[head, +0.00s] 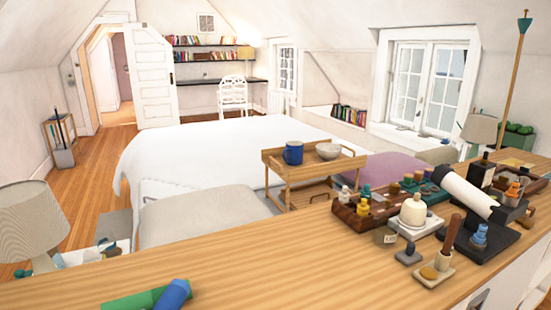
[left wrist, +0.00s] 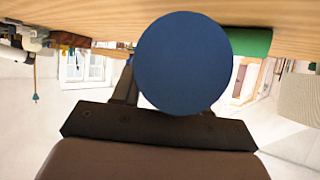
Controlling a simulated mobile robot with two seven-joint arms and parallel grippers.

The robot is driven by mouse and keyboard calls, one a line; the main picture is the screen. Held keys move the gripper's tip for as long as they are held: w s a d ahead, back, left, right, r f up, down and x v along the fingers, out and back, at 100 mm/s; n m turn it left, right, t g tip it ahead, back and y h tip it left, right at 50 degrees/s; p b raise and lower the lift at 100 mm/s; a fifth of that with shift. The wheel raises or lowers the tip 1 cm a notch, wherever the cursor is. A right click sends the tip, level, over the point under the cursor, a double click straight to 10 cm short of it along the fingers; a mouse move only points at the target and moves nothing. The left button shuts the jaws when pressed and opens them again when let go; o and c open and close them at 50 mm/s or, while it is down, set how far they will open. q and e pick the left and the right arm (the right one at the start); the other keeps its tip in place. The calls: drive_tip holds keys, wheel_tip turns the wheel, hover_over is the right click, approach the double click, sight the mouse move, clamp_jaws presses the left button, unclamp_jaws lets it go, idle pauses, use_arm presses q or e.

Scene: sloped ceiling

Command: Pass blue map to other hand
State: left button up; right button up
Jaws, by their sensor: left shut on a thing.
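The blue map (head: 172,295) is a rolled tube at the bottom edge of the head view, by the front of the wooden top. In the left wrist view its round blue end (left wrist: 183,62) fills the upper middle. My left gripper (left wrist: 175,92) is shut on the blue map. One dark finger shows beside the roll; the rest is hidden behind it. The head view does not show my left gripper. My right gripper is in neither view.
A green roll (head: 135,298) lies beside the blue map; it also shows in the left wrist view (left wrist: 250,42). The wooden top (head: 270,255) is clear in the middle.

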use_arm(q)
drive_tip(key=shift+s+a+f+n+y, duration=0.2)
drive_tip(key=shift+s+n+y, duration=0.1)
drive_tip(key=shift+n+y, duration=0.2)
drive_tip(key=shift+s+a+f+n+y, duration=0.1)
drive_tip(key=shift+s+a+n+y, duration=0.15)
drive_tip(key=shift+n+y, duration=0.25)
drive_tip(key=shift+d, duration=0.1)
